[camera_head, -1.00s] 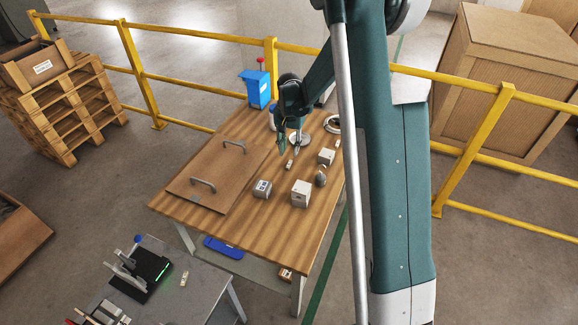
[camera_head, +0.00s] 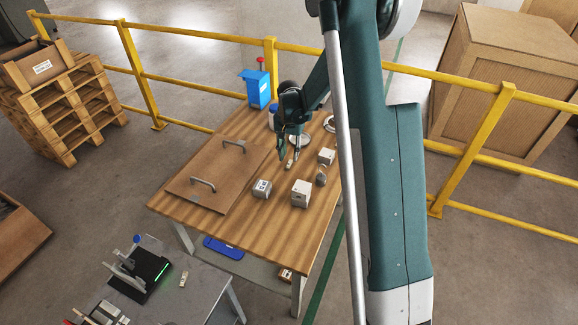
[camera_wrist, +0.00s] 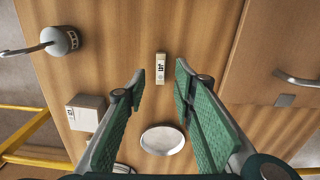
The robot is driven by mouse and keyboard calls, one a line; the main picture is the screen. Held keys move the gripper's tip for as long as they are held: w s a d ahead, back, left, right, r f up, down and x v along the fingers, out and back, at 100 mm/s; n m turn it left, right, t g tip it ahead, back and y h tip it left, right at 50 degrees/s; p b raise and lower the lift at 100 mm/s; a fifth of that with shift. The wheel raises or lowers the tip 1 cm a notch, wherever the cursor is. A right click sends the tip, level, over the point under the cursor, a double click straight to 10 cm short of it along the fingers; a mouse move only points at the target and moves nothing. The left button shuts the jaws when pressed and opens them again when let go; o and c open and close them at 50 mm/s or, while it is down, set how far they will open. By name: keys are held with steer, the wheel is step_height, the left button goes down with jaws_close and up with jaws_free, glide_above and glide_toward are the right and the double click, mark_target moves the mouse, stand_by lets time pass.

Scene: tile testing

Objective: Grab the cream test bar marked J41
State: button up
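A small cream bar (camera_wrist: 160,68) with dark print, which looks like J41, lies on the wooden table (camera_wrist: 205,30) in the wrist view. It also shows in the head view (camera_head: 289,164), just below the fingertips. My gripper (camera_wrist: 160,80) is open, with its green ribbed fingers on either side of the bar's line and nothing between them. In the head view my gripper (camera_head: 289,157) points down above the bar. The gap between fingertips and table is hard to judge.
A white round dish (camera_wrist: 162,140) lies near the bar. A pale block (camera_head: 326,156), a white cube (camera_head: 301,193) and a grey block (camera_head: 262,189) stand nearby. A brown board with handles (camera_head: 205,170) covers the table's left. A blue container (camera_head: 257,88) stands at the back.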

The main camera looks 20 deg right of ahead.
mark_target(289, 164)
steer(key=shift+w+f+b, duration=0.1)
steer(key=shift+f+b, duration=0.5)
steer(key=shift+f, duration=1.7)
steer(key=c, duration=0.8)
